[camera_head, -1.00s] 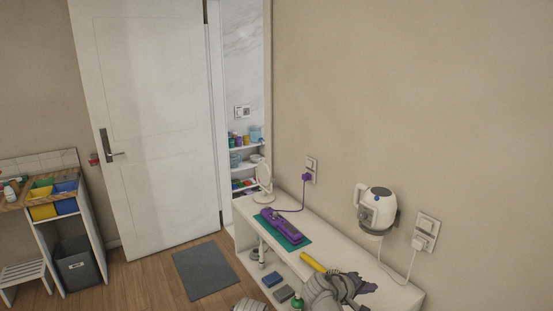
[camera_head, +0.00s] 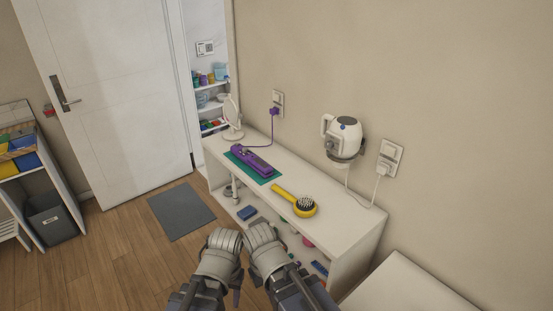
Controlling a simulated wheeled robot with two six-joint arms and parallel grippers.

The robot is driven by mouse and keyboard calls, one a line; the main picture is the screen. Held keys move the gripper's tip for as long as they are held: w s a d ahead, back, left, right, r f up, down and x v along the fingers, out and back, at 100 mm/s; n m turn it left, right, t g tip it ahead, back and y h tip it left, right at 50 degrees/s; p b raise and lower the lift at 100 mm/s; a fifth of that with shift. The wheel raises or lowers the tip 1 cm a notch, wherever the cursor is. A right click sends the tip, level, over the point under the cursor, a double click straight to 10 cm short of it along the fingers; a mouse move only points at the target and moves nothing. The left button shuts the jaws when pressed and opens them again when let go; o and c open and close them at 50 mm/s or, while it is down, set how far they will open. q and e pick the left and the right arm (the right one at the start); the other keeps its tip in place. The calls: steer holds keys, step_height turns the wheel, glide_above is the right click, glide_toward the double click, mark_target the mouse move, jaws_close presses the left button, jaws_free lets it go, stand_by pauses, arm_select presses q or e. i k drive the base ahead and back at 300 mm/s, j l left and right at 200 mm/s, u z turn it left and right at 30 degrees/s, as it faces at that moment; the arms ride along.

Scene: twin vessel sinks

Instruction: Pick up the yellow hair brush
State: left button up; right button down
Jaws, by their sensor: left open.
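The yellow hair brush (camera_head: 298,203) lies on the white bench top (camera_head: 345,217), in the head view. Its handle points to the upper left. Its round head, with dark bristles facing up, is at the lower right. Nothing covers or touches it. Both my arms are folded at the bottom centre, in front of the bench and apart from the brush. My left gripper (camera_head: 238,286) is open, small and dark beside my left arm, and partly hidden. My right gripper is mostly hidden by my right arm, so its jaws cannot be made out.
A purple device (camera_head: 250,161) lies on a green mat (camera_head: 268,174) left of the brush, its cord running to a wall socket. A round white mirror (camera_head: 231,113) stands at the far end. A white dryer (camera_head: 345,137) hangs on the wall. Bench top beside the brush is clear.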

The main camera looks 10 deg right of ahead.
mark_target(275, 188)
steer(key=z, duration=0.35)
steer(key=i+j+z, duration=0.1)
steer(key=z, duration=0.3)
steer(key=i+j+z, duration=0.1)
steer(key=j+z, duration=0.15)
steer(key=z, duration=0.15)
steer(key=j+z, duration=0.2)
steer(key=z, duration=0.2)
steer(key=i+j+z, duration=0.2)
steer(key=j, duration=0.6)
steer(key=j+z, duration=0.15)
steer(key=j, duration=0.65)
steer(key=k, duration=0.05)
